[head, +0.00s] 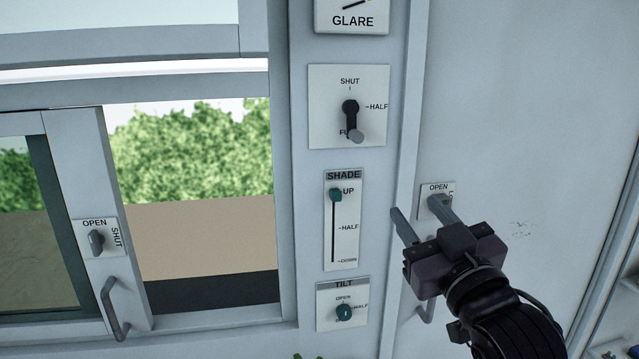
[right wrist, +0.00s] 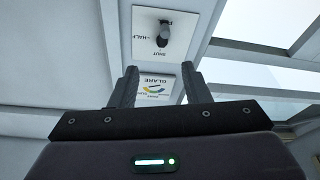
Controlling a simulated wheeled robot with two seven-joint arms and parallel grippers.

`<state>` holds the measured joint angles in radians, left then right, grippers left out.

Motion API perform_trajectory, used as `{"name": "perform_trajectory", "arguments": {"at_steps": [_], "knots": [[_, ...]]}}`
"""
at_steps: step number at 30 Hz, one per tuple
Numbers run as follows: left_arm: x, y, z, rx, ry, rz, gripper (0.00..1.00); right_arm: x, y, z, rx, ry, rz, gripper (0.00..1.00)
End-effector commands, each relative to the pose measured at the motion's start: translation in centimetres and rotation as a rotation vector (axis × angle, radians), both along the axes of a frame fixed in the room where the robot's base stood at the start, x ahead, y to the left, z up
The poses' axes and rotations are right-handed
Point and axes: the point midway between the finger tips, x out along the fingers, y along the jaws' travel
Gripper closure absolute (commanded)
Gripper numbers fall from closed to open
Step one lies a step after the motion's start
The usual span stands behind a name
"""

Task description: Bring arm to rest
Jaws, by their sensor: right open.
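My right gripper (head: 413,208) is in the head view, at the lower right in front of the grey wall. Its two fingers are apart with nothing between them. One finger overlaps a small plate marked OPEN (head: 437,188), so whether it touches the plate cannot be told. In the right wrist view the open fingers (right wrist: 161,78) point toward the panel with the GLARE dial (right wrist: 157,88). My left gripper is in neither view.
A crank (head: 351,118) points down toward FULL. The SHADE slider (head: 335,195) is at UP, above the TILT knob (head: 344,313). At left, a sliding window frame (head: 75,170) carries a latch (head: 96,240) and a handle (head: 115,308). Another handle is partly behind my gripper.

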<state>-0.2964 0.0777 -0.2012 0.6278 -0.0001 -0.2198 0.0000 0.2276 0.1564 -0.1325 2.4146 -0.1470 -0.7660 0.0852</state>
Motion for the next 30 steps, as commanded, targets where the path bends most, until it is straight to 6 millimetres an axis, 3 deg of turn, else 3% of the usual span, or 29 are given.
{"name": "perform_trajectory", "arguments": {"at_steps": [8,14,18,21,24,30], "knots": [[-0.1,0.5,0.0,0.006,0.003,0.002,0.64,0.5,-1.0,-7.5,-0.007,0.233,-0.048,0.57],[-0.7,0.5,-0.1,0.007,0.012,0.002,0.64,-0.7,-2.2,-16.1,-0.023,0.503,-0.097,0.57],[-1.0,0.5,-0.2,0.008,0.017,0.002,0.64,-4.1,-3.3,-24.9,-0.045,0.794,-0.142,0.57],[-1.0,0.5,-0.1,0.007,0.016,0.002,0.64,-7.4,-4.0,-30.1,-0.063,0.99,-0.168,0.57],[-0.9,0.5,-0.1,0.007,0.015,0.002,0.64,-10.7,-4.5,-33.8,-0.081,1.148,-0.186,0.57],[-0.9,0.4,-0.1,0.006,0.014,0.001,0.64,-17.1,-5.2,-39.0,-0.107,1.412,-0.211,0.57]]}}
